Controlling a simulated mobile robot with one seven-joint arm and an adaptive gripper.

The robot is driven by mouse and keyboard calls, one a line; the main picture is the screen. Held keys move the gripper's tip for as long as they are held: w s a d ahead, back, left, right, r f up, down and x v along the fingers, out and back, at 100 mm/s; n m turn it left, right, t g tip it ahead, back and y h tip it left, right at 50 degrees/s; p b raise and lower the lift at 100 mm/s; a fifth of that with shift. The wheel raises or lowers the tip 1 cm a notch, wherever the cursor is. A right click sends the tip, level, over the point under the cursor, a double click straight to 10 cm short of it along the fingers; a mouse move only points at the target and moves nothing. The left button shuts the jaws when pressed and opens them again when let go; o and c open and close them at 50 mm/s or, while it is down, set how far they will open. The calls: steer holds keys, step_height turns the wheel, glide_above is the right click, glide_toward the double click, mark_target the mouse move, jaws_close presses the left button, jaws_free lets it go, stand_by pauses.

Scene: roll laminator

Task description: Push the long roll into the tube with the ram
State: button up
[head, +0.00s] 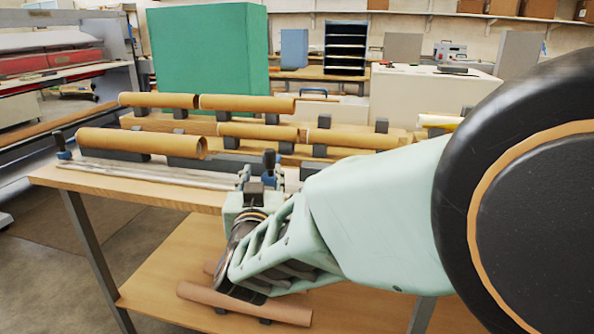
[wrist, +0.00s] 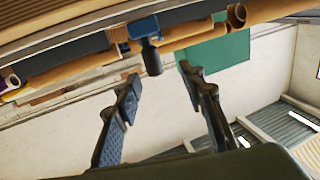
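My gripper (head: 262,178) is at the front edge of the table, toward its right part. In the wrist view my gripper (wrist: 158,76) is open, with nothing between its fingers. A blue and dark upright handle (wrist: 145,30) stands just beyond the fingertips and also shows in the head view (head: 268,160); it may belong to the ram. A brown roll or tube (head: 135,142) lies on dark supports at the front left, its right end hollow. More brown rolls lie behind it, one at centre (head: 258,131) and one to its right (head: 352,139). I cannot tell which is the long roll.
Spare rolls (head: 240,303) lie on the lower shelf. A green cabinet (head: 205,55) stands behind. My arm hides the table's right part.

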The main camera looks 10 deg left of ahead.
steer(key=shift+s+d, duration=0.15)
steer(key=shift+s, duration=0.7)
steer(key=shift+s+d, duration=0.15)
steer(key=shift+s, duration=0.65)
